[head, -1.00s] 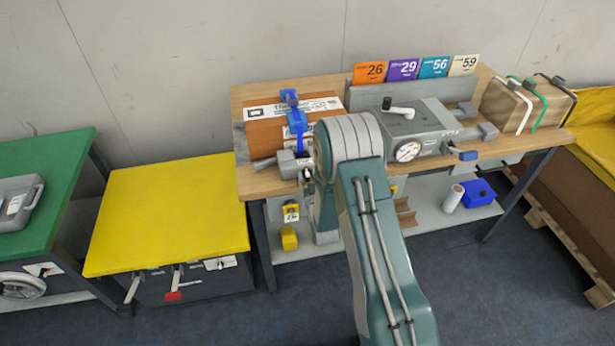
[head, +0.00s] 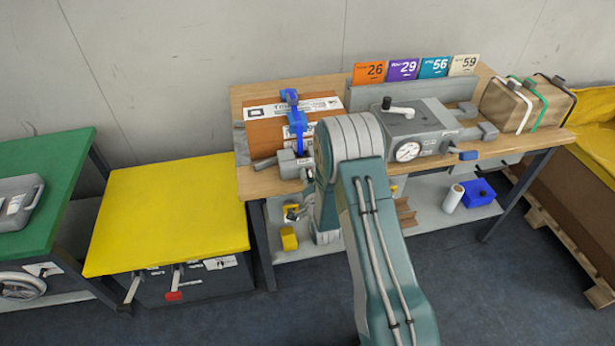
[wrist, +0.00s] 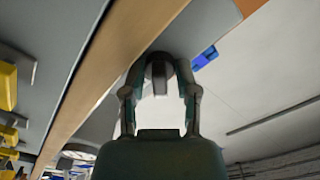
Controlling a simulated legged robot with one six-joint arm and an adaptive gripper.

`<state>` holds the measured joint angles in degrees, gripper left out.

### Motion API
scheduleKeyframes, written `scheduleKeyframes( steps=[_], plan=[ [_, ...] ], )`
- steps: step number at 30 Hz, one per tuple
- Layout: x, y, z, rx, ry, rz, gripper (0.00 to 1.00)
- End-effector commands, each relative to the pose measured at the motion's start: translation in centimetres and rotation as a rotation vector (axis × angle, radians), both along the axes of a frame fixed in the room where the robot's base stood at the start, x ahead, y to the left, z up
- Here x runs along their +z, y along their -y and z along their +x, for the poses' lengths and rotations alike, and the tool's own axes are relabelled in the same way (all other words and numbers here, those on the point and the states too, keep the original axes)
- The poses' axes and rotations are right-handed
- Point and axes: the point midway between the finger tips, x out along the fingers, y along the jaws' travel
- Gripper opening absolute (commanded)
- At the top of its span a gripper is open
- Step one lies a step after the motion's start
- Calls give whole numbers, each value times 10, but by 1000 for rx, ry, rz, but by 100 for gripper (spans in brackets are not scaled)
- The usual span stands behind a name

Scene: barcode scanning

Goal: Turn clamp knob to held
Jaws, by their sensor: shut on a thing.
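My gripper (wrist: 160,82) is shut on a dark grey knob (wrist: 158,72) in the wrist view, with a finger on each side of it. In the head view my arm hides the gripper's grasp and the knob. The grey clamp body (head: 290,165) stands at the front left of the wooden bench, beside my arm. A blue clamp (head: 297,122) stands over a brown box (head: 267,136) with a white label. A blue part (wrist: 204,58) shows just beyond the knob in the wrist view. The knob's setting cannot be read.
A grey machine with a dial (head: 407,151) stands on the bench (head: 478,150), right of my arm. Numbered cards (head: 402,70) stand behind it, and a strapped parcel (head: 527,104) is at the right. A yellow-topped table (head: 165,215) is at the left.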

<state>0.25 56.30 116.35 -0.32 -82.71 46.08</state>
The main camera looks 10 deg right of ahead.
Motion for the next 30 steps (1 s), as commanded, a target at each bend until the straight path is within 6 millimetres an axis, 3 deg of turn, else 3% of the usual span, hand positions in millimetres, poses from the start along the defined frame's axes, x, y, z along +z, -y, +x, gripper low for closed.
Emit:
scheduleKeyframes(
  steps=[18, 30],
  plan=[
    [-3, 2, 1, -4, -3, 545, 0],
    [-4, 1, 0, -3, -6, 566, 0]
  ],
)
